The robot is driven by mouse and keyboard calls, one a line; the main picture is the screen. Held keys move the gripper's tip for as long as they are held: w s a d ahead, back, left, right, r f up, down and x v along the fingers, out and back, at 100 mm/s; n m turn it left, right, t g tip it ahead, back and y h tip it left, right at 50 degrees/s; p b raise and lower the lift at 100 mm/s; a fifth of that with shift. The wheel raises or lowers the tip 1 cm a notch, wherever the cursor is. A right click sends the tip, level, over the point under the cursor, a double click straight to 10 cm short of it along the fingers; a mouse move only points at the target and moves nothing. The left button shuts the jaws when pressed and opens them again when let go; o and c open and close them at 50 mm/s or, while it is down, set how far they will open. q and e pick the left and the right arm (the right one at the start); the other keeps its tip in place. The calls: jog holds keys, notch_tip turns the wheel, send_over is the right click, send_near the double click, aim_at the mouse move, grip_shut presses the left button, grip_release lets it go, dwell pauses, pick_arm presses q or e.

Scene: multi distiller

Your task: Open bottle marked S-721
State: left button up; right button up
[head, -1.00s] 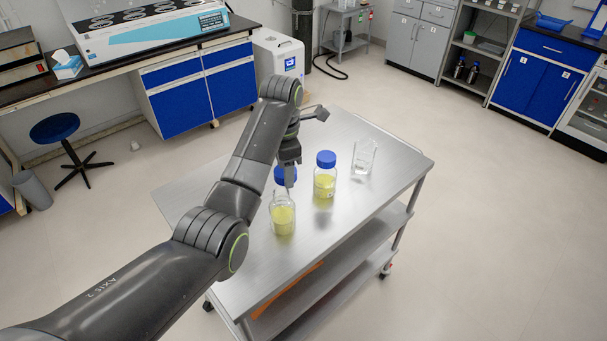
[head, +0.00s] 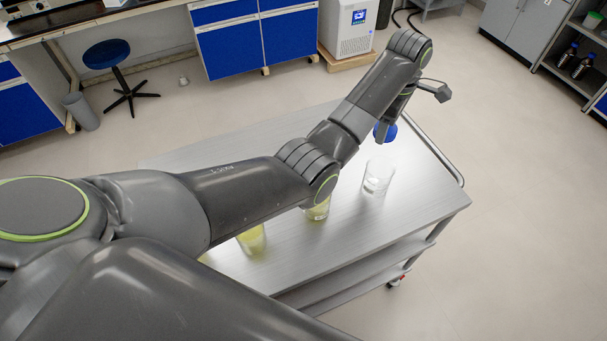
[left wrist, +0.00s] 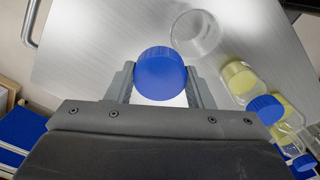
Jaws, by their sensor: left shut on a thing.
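My left gripper (left wrist: 160,90) is shut on a blue screw cap (left wrist: 160,72), with no bottle visible under it. In the head view the cap (head: 385,132) is held beyond the glass beaker. A bottle with yellow liquid (head: 318,211) stands behind my arm, and another (head: 252,240) is further left; their tops are hidden there. In the left wrist view, the bottle nearest the beaker (left wrist: 240,77) wears a blue cap (left wrist: 265,109). The bottle beside it (left wrist: 284,108) appears uncapped. No marking is readable. My right gripper is not in view.
An empty glass beaker (head: 378,177) stands on the metal cart (head: 420,190) and also shows in the left wrist view (left wrist: 196,34). The cart top near its far right corner is clear. A blue stool (head: 107,54) and blue cabinets (head: 228,47) stand behind.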

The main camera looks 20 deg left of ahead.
pick_arm(q)
jog(key=s+a+f+m+p, duration=0.2)
jog(key=s+a+m, duration=0.3)
jog(key=a+m, duration=0.6)
jog(key=s+a+f+m+p, duration=0.25)
jog(key=s+a+m, duration=0.25)
jog(key=a+m, duration=0.6)
jog(key=shift+n, duration=0.8)
jog(key=f, duration=0.3)
jog(key=a+f, duration=0.1)
jog(key=f, duration=0.2)
jog(key=a+f, duration=0.1)
jog(key=f, duration=0.3)
jog(key=shift+w+a, duration=0.1)
jog(key=shift+a, duration=0.1)
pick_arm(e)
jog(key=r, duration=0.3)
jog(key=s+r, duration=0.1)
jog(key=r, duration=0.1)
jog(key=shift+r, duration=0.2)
pick_arm(q)
jog(key=shift+f, duration=0.1)
jog(key=o, duration=1.1)
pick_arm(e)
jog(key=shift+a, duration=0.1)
